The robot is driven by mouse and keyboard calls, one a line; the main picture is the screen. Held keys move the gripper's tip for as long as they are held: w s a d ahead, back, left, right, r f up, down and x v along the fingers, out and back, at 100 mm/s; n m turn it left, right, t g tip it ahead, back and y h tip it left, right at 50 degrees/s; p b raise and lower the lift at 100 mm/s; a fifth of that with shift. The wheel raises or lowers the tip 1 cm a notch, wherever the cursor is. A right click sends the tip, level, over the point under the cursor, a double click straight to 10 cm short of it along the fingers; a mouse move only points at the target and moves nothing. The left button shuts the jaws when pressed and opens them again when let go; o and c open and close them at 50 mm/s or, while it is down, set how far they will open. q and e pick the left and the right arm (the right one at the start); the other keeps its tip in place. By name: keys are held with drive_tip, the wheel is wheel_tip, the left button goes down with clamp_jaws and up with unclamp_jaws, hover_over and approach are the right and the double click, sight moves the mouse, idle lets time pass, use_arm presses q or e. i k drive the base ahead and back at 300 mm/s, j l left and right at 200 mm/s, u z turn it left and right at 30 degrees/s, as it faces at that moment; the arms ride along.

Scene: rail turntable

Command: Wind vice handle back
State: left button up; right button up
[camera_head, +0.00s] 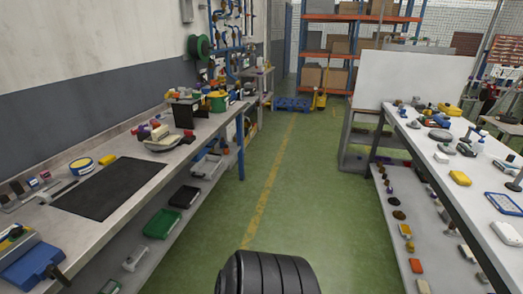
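A blue metal block-like tool (32,267), which looks like the vice, sits on the left workbench at the bottom left corner and is partly cut off by the picture edge. A short dark bar (57,273) sticks out at its right side and may be its handle; how far it is wound I cannot tell. Neither of my grippers shows in the head view, so nothing is seen touching the vice.
The left workbench (112,153) carries a dark mat (112,188), a yellow-and-blue tape roll (82,166) and several tools. A green bin (162,223) is on its lower shelf. The right table (447,178) is cluttered. The green floor (300,190) between them is clear.

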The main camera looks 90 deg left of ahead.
sight(51, 272)
drive_tip(key=u, duration=4.6)
drive_tip(key=i+l, duration=0.1)
drive_tip(key=l, duration=0.85)
drive_tip(key=l+u, duration=0.1)
drive_tip(key=l, duration=0.85)
drive_tip(key=i, duration=0.05)
